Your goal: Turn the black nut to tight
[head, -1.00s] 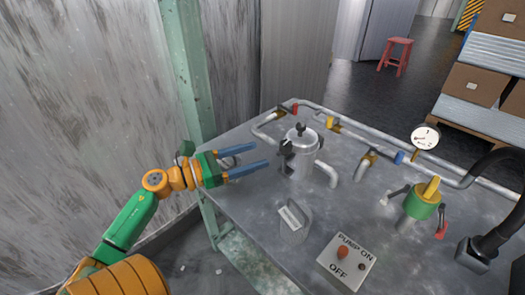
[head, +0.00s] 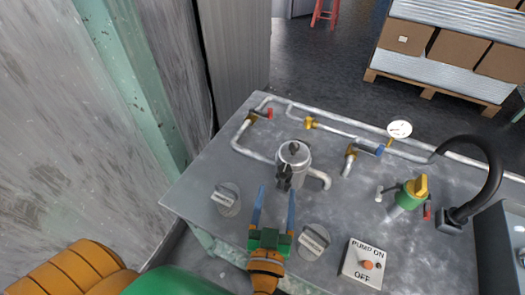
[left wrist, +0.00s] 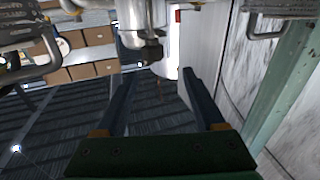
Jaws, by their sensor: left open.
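A metal canister (head: 298,172) stands on the grey bench with a dark knob (head: 294,148) on its lid. A black nut-like fitting (head: 284,178) sits on the canister's near side, and it shows dark beyond my fingers in the left wrist view (left wrist: 152,52). My left gripper (head: 277,190) is open and empty, its two blue fingers pointing at the canister's near side. In the left wrist view (left wrist: 159,75) the fingertips lie either side of the line to the fitting, seemingly short of it. My right gripper is not in view.
Pipes with a red (head: 269,113), a yellow (head: 309,123) and a blue handle run behind. A gauge (head: 399,130), a green valve (head: 411,193) and a black hose (head: 492,165) stand to the right. A pump switch box (head: 364,263) and labelled plates (head: 314,240) lie near the front edge.

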